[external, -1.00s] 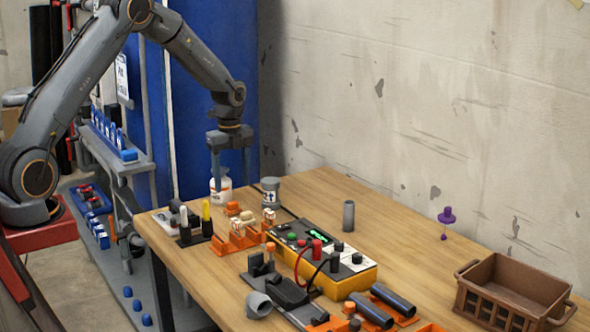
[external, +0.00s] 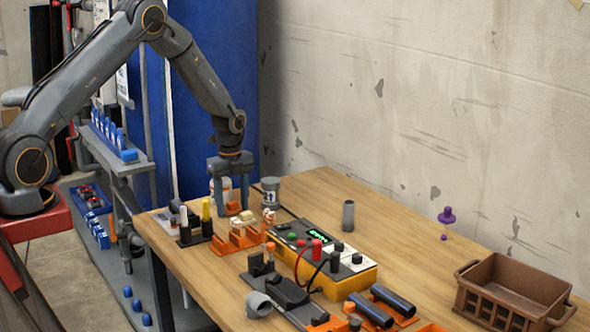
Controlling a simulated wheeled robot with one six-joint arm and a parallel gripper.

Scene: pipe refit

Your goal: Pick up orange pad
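The small orange pad (external: 232,209) is at the far left of the table, behind the orange rack. Only a little of it shows, low between the fingers. My gripper (external: 233,203) points straight down over it, with its fingertips at about the pad's height. The two fingers are apart, one on each side of the pad in this view. A gap shows between them, and I cannot see clear contact with the pad.
The orange rack (external: 237,239) with pale fittings is just in front. A stand with yellow and black handles (external: 206,220) is at left. A white bottle and a grey can (external: 270,190) stand close behind. The yellow tester (external: 340,283) is to the right.

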